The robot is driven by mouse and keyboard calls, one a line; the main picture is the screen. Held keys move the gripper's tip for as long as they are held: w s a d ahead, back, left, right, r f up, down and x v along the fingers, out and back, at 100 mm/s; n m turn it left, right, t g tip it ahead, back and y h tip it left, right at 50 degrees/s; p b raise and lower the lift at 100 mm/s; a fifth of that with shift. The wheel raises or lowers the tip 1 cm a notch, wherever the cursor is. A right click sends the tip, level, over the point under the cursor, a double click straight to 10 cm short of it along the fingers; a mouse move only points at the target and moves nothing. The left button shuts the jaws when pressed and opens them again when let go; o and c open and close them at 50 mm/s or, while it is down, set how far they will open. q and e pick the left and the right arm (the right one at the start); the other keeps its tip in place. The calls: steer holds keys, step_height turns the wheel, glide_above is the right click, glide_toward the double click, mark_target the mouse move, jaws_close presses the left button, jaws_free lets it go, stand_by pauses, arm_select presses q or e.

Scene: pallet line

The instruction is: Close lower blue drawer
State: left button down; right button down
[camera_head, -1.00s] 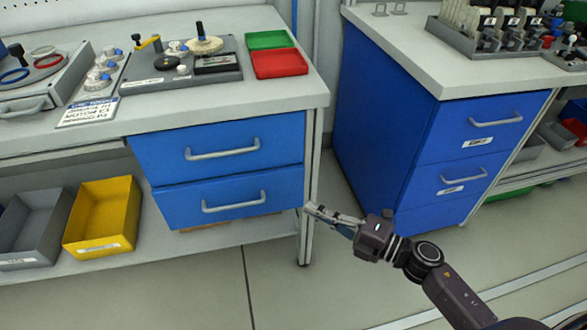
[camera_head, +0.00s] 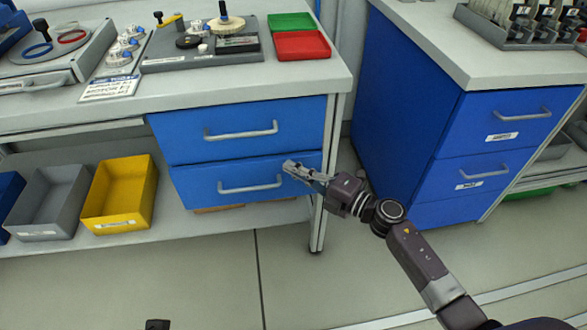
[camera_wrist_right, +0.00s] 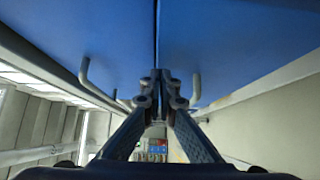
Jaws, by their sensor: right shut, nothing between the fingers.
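The blue lower drawer (camera_head: 205,192) has a grey bar handle and sits under the blue upper drawer (camera_head: 180,140) of the left workbench. Its front looks about flush with the upper one; I cannot tell if a small gap is left. My right gripper (camera_head: 290,167) is shut and empty, at the right end of the lower drawer front, above and right of its handle. Whether it touches the front is unclear. In the right wrist view the shut fingertips (camera_wrist_right: 161,78) lie before the dark seam between two blue fronts, with a handle on either side.
A grey bin (camera_head: 50,205) and a yellow bin (camera_head: 122,195) stand on the shelf left of the drawers. The bench leg (camera_head: 322,225) is beside my right wrist. Another blue drawer cabinet (camera_head: 400,110) stands to the right. The floor in front is clear.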

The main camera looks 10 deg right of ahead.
mark_target(291, 159)
arm_select(q)
steer(key=shift+r, duration=0.2)
arm_select(e)
steer(key=shift+w, duration=0.2)
steer(key=shift+w+d+r+b, duration=0.15)
steer(key=shift+w+b, duration=0.15)
steer(key=shift+w, duration=0.9)
arm_select(q)
steer(key=shift+s+r, duration=0.3)
steer(key=shift+r, duration=0.15)
arm_select(e)
steer(key=shift+w, duration=0.1)
arm_select(q)
steer(key=shift+s, duration=0.1)
